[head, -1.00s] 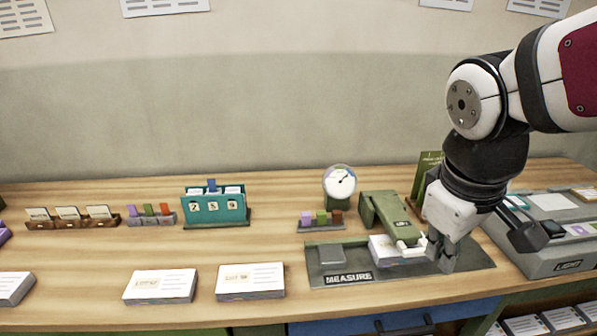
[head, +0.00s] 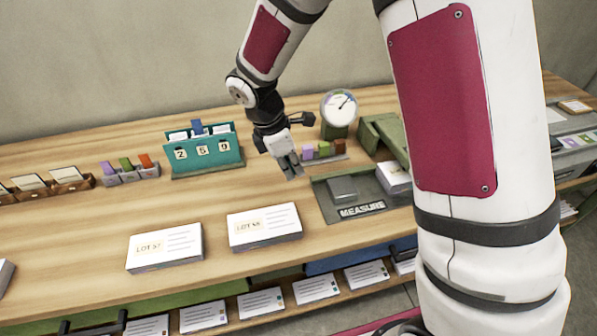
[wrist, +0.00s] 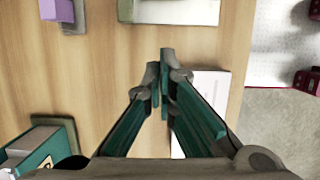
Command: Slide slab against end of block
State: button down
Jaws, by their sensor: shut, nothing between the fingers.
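My gripper (head: 291,170) is shut and empty, its fingers pointing down above the bare wood left of the MEASURE station. In the wrist view its fingertips (wrist: 165,75) are close together. A white slab (head: 394,178) lies on the dark MEASURE plate (head: 330,206) beside the green gauge body (head: 385,137); my arm hides its right part. A low grey block (head: 343,188) sits on the plate's left side, with a gap between it and that slab. Another white slab, marked LOT (head: 264,226), lies on the table and shows partly behind the fingers in the wrist view (wrist: 212,85).
A further slab, LOT 57 (head: 165,247), lies to the left. A teal counter box (head: 203,150), a small coloured-tab rack (head: 322,152) and a round dial (head: 338,108) stand behind. My arm hides much of the right side.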

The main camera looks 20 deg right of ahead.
aim_at(351, 182)
jog(key=x, duration=0.9)
jog(key=shift+d+f, duration=0.1)
jog(key=shift+f, duration=0.15)
jog(key=d, duration=0.2)
jog(key=shift+s+d+r, duration=0.1)
jog(key=shift+d+r, duration=0.1)
jog(key=shift+d, duration=0.8)
jog(key=d+p, duration=0.1)
jog(key=d, duration=0.7)
jog(key=shift+d, duration=0.4)
jog(key=a, duration=0.4)
jog(key=shift+w+a+r, duration=0.2)
jog(key=shift+a+r, duration=0.05)
jog(key=shift+r, duration=0.15)
jog(key=v, duration=0.9)
jog(key=shift+r, duration=0.15)
